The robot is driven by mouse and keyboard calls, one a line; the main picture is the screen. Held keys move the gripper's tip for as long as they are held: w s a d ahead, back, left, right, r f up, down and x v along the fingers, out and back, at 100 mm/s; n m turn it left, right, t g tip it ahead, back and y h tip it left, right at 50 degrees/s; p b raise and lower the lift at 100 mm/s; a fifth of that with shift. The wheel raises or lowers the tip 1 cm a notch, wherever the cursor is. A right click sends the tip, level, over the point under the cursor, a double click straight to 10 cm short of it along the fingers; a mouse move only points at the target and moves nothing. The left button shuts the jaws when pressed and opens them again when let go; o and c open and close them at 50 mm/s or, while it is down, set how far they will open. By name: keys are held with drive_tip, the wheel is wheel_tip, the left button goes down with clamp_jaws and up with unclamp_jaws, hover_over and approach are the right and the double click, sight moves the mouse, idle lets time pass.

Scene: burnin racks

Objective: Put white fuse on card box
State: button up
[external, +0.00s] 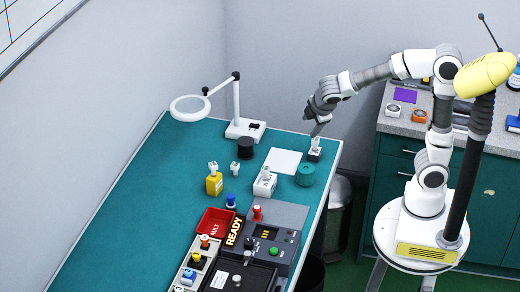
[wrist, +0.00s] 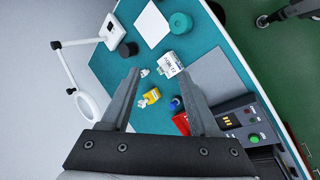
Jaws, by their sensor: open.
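A small white peg-like piece (external: 235,167), which looks like the white fuse, stands alone on the teal bench; it also shows in the wrist view (wrist: 145,72). A white printed box (external: 265,187), probably the card box, stands to its right; it also shows in the wrist view (wrist: 171,66). A white part sits on top of it in the external view. My gripper (external: 314,133) hangs above the bench's far right corner area. In the wrist view my gripper (wrist: 162,85) has its fingers wide apart with nothing held, above and apart from the things below.
A yellow bottle-like thing (external: 214,185) with a white top, a blue piece (external: 231,201) and a red tray (external: 213,222) stand nearby. A magnifier lamp (external: 190,108), black roll (external: 245,148), teal roll (external: 305,174) and white sheet (external: 283,161) lie farther back. The left bench side is clear.

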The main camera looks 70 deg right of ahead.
drive_tip(key=s+a+r+m+t+y, duration=0.1)
drive_tip(key=s+a+m+y, duration=0.1)
drive_tip(key=s, duration=0.6)
drive_tip(key=s+a+r+m+y, duration=0.2)
drive_tip(key=s+a+m, duration=0.2)
drive_tip(key=s+m, duration=0.2)
drive_tip(key=s, duration=0.2)
drive_tip(key=shift+s+a+t+y, duration=0.25)
drive_tip(key=shift+s+t+y, duration=0.05)
drive_tip(key=shift+t+y, duration=0.1)
